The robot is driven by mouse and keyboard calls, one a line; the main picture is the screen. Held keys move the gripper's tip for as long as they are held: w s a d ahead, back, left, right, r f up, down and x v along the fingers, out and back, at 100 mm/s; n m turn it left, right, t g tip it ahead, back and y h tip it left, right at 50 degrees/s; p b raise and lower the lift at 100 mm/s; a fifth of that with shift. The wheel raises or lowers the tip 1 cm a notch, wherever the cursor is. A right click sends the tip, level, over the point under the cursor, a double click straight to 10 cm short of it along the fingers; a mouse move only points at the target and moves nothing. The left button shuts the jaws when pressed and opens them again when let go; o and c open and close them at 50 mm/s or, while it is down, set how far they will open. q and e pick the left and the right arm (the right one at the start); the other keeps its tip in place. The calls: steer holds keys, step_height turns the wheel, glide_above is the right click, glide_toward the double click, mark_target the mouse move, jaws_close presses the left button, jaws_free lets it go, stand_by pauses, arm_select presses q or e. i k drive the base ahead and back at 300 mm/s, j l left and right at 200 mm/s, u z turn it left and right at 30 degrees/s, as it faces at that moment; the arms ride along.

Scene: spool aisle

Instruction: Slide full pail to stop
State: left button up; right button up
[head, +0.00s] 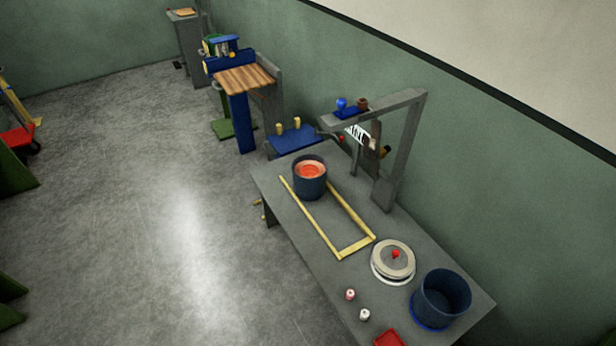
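A dark blue pail (309,180) with orange-red contents stands upright at the far end of the grey table, between two yellow rails (315,219). A yellow crossbar (356,248) joins the rails at their near end, and the pail is well apart from it. Clear table surface lies between the pail and the crossbar. Neither of my grippers shows in the head view.
A grey frame (395,150) rises along the table's wall side. A round lid with a red knob (396,254), an empty-looking blue pail (441,299), two small spools (350,294) and a red item (389,338) occupy the near end. Open floor lies left.

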mark_target(309, 171)
steer(key=i+j+z, duration=0.1)
steer(key=i+j, duration=0.15)
steer(key=i+j+z, duration=0.1)
steer(key=i+j, duration=0.15)
steer(key=j, duration=0.2)
steer(key=i+j+z, duration=0.1)
steer(key=i+j, duration=0.35)
steer(key=j, duration=0.3)
steer(key=z, duration=0.05)
